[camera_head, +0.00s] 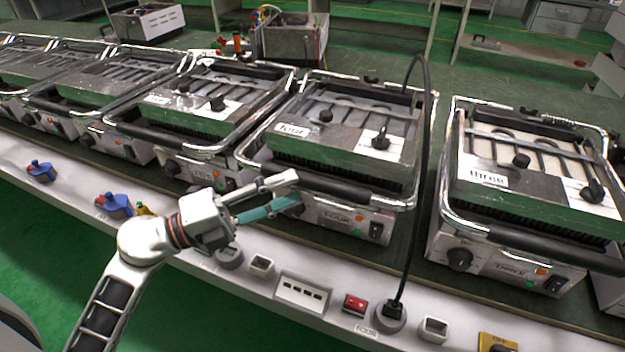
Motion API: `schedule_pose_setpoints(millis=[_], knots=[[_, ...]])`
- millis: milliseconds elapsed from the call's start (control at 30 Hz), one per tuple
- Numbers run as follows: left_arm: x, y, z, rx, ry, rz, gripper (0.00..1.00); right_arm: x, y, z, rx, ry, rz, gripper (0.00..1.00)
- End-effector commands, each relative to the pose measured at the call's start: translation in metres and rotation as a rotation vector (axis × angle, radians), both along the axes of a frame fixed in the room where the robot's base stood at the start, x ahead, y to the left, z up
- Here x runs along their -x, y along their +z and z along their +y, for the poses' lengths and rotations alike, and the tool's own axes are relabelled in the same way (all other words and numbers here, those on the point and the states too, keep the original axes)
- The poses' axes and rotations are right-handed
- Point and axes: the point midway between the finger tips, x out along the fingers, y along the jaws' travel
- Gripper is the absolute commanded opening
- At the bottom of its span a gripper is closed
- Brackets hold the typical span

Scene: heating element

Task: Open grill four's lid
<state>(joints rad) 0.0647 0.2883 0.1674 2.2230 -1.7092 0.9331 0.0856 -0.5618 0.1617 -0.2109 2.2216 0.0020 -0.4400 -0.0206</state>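Grill four (345,150) stands in the middle, with a "four" label (291,130) on its lid. The lid lies down over the base. Its dark handle bar (345,188) runs along the front between chromed side arms. My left gripper (298,189) reaches in from the lower left, at the front left of grill four, close to the handle bar. Its pale upper finger and teal lower finger are apart, with nothing seen between them. I cannot tell whether a finger touches the bar or the front panel. My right gripper is not in view.
Grill three (530,180) stands to the right and more grills (205,105) to the left. A black cable (424,150) arches beside grill four down to a plug (391,311). A red switch (355,304) and sockets (302,292) sit on the white front ledge.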

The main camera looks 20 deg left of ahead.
Motion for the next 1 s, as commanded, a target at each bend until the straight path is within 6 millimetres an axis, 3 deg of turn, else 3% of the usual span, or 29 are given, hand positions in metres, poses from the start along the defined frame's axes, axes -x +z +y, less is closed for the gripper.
schedule_pose_setpoints(millis=[300,700,733,867,1000], knots=[[-0.031,0.007,-0.033,0.004,0.0,-0.001,0.37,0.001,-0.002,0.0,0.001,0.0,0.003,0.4],[-0.037,0.008,-0.04,0.002,0.001,0.001,0.37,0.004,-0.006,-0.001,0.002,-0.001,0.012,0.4],[-0.037,0.008,-0.04,0.002,0.001,0.001,0.34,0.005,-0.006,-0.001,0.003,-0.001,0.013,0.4],[-0.037,0.008,-0.04,0.002,0.001,0.001,0.01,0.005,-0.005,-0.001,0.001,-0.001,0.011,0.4],[-0.037,0.008,-0.04,0.002,0.001,0.001,0.0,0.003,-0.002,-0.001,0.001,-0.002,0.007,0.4]])
